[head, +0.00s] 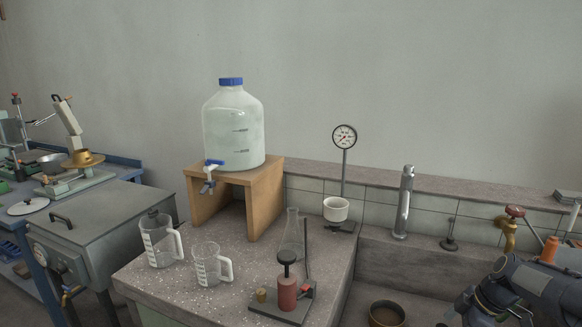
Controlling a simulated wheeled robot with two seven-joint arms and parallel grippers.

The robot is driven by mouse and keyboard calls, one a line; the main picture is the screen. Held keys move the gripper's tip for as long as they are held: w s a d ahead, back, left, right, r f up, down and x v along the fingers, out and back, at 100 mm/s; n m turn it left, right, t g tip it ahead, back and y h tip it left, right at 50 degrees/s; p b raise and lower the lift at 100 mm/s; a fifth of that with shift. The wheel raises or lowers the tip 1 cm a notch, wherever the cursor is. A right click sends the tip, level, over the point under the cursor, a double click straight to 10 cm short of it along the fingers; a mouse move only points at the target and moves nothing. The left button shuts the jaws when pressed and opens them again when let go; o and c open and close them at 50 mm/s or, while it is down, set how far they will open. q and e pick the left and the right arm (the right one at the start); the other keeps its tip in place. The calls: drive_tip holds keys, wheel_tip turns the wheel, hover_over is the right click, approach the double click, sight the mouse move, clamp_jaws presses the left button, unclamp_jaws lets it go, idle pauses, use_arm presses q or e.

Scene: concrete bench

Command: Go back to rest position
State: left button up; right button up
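The speckled bench (150,275) bears a large clear bottle (234,130) with a blue cap and a tap, standing on a wooden stand (262,205). Two clear measuring jugs, one farther left (157,243) and one nearer the middle (207,267), stand upright in front of it. A conical flask (291,235) stands to their right.
A red device on a dark base (287,295) sits near the bench's front edge. A dial gauge (344,137) rises over a white cup (336,209). A grey lidded box (105,235) stands left. The wall above is bare.

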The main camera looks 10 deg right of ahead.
drive_tip(key=s+a+r+m, duration=0.2)
drive_tip(key=a+r, duration=0.1)
drive_tip(key=a, duration=0.1)
drive_tip(key=s+a+r+m, duration=0.2)
drive_tip(key=s+a+r, duration=0.1)
drive_tip(key=a+r, duration=0.1)
drive_tip(key=s+a+r+m+t, duration=0.1)
drive_tip(key=s+a+r, duration=0.2)
drive_tip(key=a, duration=0.2)
drive_tip(key=shift+a+r+m+h, duration=0.1)
drive_tip(key=shift+r+m+h, duration=0.1)
drive_tip(key=shift+m+h, duration=0.2)
drive_tip(key=s+a+f+m+t, duration=0.2)
drive_tip(key=s+a+m, duration=0.6)
drive_tip(key=s+a, duration=0.5)
use_arm(q)
wheel_tip(320, 180, up, 13)
drive_tip(key=p, duration=1.3)
drive_tip(key=shift+w+a+r+p, duration=0.2)
drive_tip(key=shift+w+p, duration=0.1)
drive_tip(key=shift+w, duration=0.1)
use_arm(e)
wheel_tip(320, 180, up, 14)
drive_tip(key=s+d, duration=0.1)
drive_tip(key=d, duration=0.1)
drive_tip(key=shift+s+y, duration=0.15)
drive_tip(key=shift+y, duration=0.15)
drive_tip(key=shift+f, duration=0.15)
